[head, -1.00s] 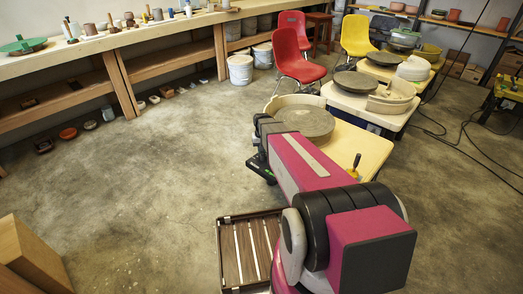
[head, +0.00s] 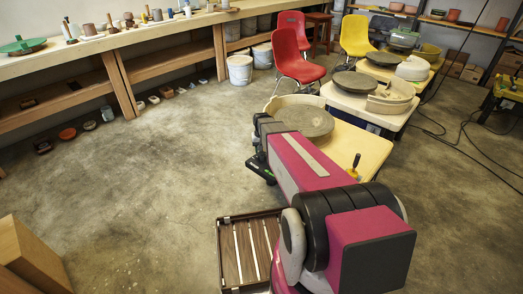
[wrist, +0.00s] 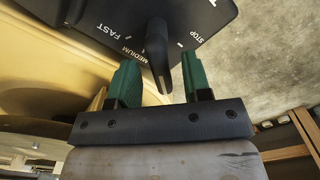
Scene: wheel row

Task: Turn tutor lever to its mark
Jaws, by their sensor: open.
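The dark lever (wrist: 156,50) stands out from a black dial plate (wrist: 90,12) in the wrist view. The plate bears the words FAST, MEDIUM and STOP in white. The lever points down in the picture, between MEDIUM and STOP and closer to MEDIUM. My gripper (wrist: 160,70) is open, with one green finger on each side of the lever's end. Gaps show between the lever and both fingers. In the head view my gripper (head: 260,166) is beside the nearest potter's wheel, largely hidden by my arm, and the dial is hidden.
The nearest wheel's round grey head (head: 305,120) sits on a cream table (head: 362,146). A yellow-handled piece (head: 356,162) stands on that table's near side. A red chair (head: 292,58) is behind. A slatted crate (head: 240,255) lies on the floor, with open concrete to the left.

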